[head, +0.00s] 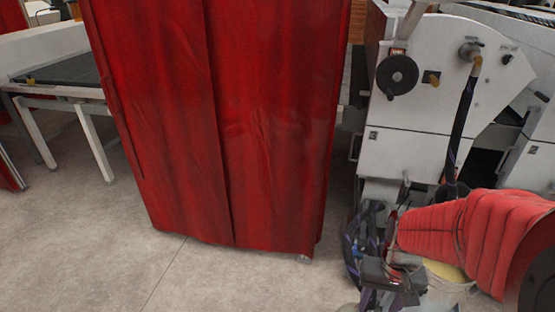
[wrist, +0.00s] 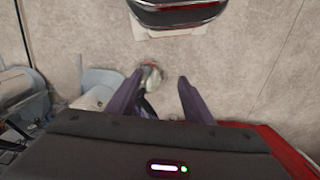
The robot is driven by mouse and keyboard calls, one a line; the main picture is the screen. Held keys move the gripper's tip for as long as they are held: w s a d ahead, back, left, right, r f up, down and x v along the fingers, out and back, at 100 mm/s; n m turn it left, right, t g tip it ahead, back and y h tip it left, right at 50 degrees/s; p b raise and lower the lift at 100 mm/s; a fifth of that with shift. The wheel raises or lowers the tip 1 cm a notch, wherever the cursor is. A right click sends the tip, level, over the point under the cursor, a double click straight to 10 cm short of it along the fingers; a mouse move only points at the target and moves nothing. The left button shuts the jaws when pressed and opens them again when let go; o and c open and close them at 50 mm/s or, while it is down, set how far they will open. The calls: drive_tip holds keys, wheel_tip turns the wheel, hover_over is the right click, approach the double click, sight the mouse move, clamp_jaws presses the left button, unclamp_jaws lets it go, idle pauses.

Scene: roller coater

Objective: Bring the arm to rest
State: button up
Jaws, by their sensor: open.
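My arm in its red ribbed sleeve reaches in from the right edge of the head view. My gripper (wrist: 160,78) shows in the wrist view as two dark purple fingers, spread apart with nothing held between them. They point over the grey floor. A small pale and reddish item lies beyond the left fingertip; I cannot tell what it is. In the head view the wrist is low, in front of the white machine, and the fingers are hard to make out there.
The white roller coater (head: 425,115) is at right, with a hose hanging down. A pale bucket (head: 443,296) with yellowish contents is partly behind my arm. A table (head: 65,75) stands at left. Floor (head: 190,280) in front is clear.

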drive_tip(key=s+a+r+n+t, duration=0.1)
drive_tip(key=s+a+r+t, duration=0.1)
drive_tip(key=r, duration=0.7)
drive_tip(key=s+a+r+n+t, duration=0.1)
drive_tip(key=a+r+t, duration=0.3)
drive_tip(key=r, duration=0.6)
drive_tip(key=shift+s+a+n, duration=0.35)
drive_tip(key=shift+a+n, duration=0.05)
drive_tip(key=shift+a, duration=0.6)
